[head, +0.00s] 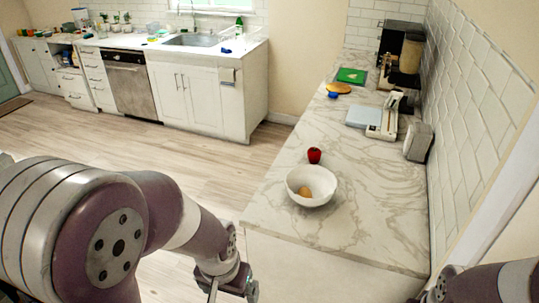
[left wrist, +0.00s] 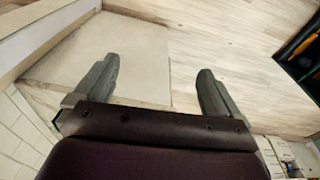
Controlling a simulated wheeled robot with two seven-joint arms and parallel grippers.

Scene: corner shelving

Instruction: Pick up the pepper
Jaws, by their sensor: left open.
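A small red, rounded thing that looks like the pepper (head: 314,155) sits on the marble counter, just behind a white bowl (head: 323,198). The bowl holds a tan, rounded item (head: 305,191). My left gripper (left wrist: 158,65) is open and empty in the left wrist view, its two fingers apart over floor and a pale panel. In the head view the left wrist hangs at the bottom, left of the counter's front end and well short of the pepper. The pepper does not show in the left wrist view. Only links of my right arm show at bottom right.
The marble counter (head: 375,218) runs back along a tiled wall. A scale-like device (head: 380,121), a green board (head: 352,75) and a coffee machine (head: 405,50) stand farther back. The counter around the bowl is mostly clear. A sink cabinet (head: 195,97) stands across open floor.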

